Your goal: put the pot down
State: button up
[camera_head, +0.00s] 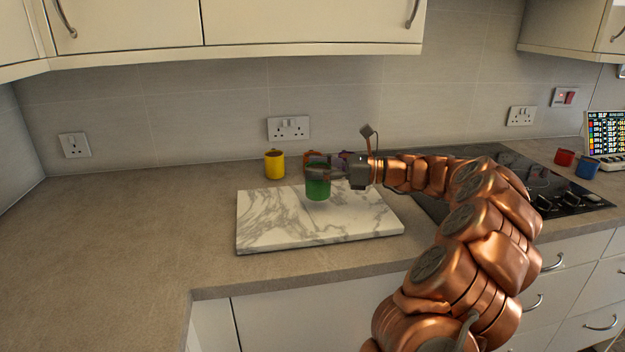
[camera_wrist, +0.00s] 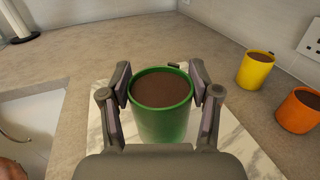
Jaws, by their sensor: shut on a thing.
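The green pot (camera_head: 317,188), filled with dark brown soil, is between the fingers of my gripper (camera_head: 322,172). In the wrist view the fingers press on both sides of the green pot (camera_wrist: 163,118), near its rim. The pot is upright, over the white marble board (camera_head: 280,228). A faint shadow lies below it, and it looks a little above the board. The board also shows under the pot in the wrist view (camera_wrist: 238,150).
A yellow pot (camera_head: 274,164) stands behind the board; an orange pot (camera_wrist: 300,111) is near it. Red (camera_head: 564,157) and blue (camera_head: 587,167) mugs stand at the right, beyond the black hob (camera_head: 515,165). The counter left of the board is clear. Wall cabinets (camera_head: 310,22) hang above.

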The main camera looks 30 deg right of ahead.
jog(key=shift+w+a, duration=0.25)
jog(key=shift+w, duration=0.25)
jog(key=shift+w+f, duration=0.1)
jog(key=shift+f, duration=1.65)
jog(key=shift+f, duration=0.1)
jog(key=o, duration=1.5)
jog(key=shift+d, duration=0.1)
jog(key=v, duration=1.1)
jog(key=shift+s+d, duration=0.25)
jog(key=shift+s, duration=0.1)
